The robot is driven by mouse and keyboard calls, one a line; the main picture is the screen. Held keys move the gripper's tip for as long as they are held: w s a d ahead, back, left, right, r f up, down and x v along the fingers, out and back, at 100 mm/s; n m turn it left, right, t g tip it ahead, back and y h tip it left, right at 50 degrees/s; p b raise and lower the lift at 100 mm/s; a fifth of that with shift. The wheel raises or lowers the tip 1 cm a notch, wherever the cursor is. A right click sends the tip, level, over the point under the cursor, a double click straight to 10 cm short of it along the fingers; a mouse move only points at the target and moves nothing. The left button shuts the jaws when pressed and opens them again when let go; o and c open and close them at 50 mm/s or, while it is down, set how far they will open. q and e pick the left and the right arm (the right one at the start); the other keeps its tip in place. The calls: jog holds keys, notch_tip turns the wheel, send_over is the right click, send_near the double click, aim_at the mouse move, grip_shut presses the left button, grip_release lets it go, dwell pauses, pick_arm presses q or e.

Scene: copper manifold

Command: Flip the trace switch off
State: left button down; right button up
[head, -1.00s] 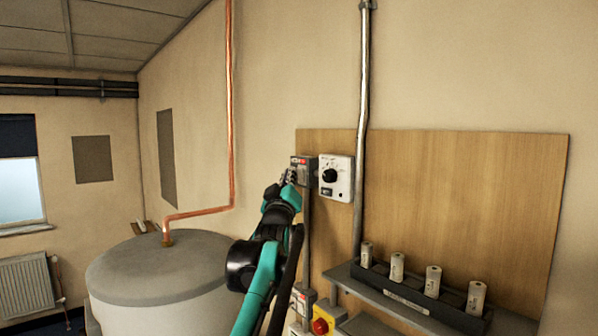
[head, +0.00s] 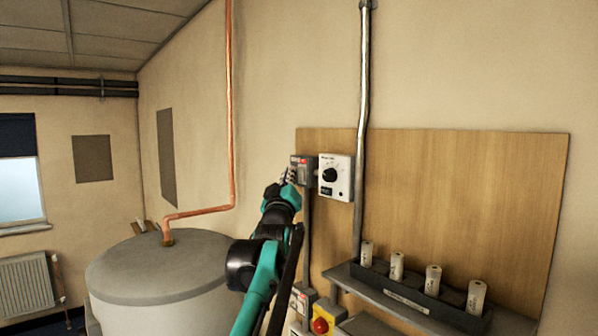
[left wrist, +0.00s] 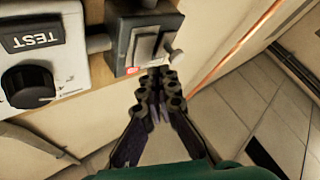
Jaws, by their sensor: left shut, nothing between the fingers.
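The trace switch is most likely the grey box (head: 303,169) with a rocker, mounted on the wooden board left of the white dial unit. In the left wrist view the grey box (left wrist: 122,42) shows a light rocker plate (left wrist: 147,44) and a small red mark at its lower edge. My left gripper (head: 288,177) is at the box's lower left side in the head view. In the left wrist view the gripper (left wrist: 156,78) is shut and empty, its tips close below the rocker. Whether they touch it I cannot tell. My right gripper is not in view.
A white dial unit (head: 336,177) with a black knob sits right beside the box. A metal conduit (head: 363,120) runs down the board (head: 460,190). A shelf rack (head: 415,295) holds several white cylinders. A yellow box with a red button (head: 321,326) is below. A tank (head: 160,265) stands left.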

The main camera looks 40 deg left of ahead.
pick_arm(q)
jog(key=shift+w, duration=0.15)
jog(key=shift+w+d, duration=0.15)
jog(key=shift+w, duration=0.15)
jog(key=shift+w+d+r+p, duration=0.1)
jog(key=shift+w+p, duration=0.2)
jog(key=shift+p, duration=0.05)
dwell(0.8)
jog(key=shift+s, duration=0.2)
jog(key=shift+s+a, duration=0.25)
jog(key=shift+s, duration=0.35)
jog(key=shift+s+a+f, duration=0.15)
jog(key=shift+s+a, duration=0.1)
jog(key=shift+s, duration=0.55)
jog(key=shift+s+a+f, duration=0.1)
jog(key=shift+s+a, duration=0.1)
jog(key=shift+s, duration=0.55)
jog(key=shift+s+a+f, duration=0.15)
jog(key=shift+s+a, duration=0.1)
jog(key=shift+s, duration=0.55)
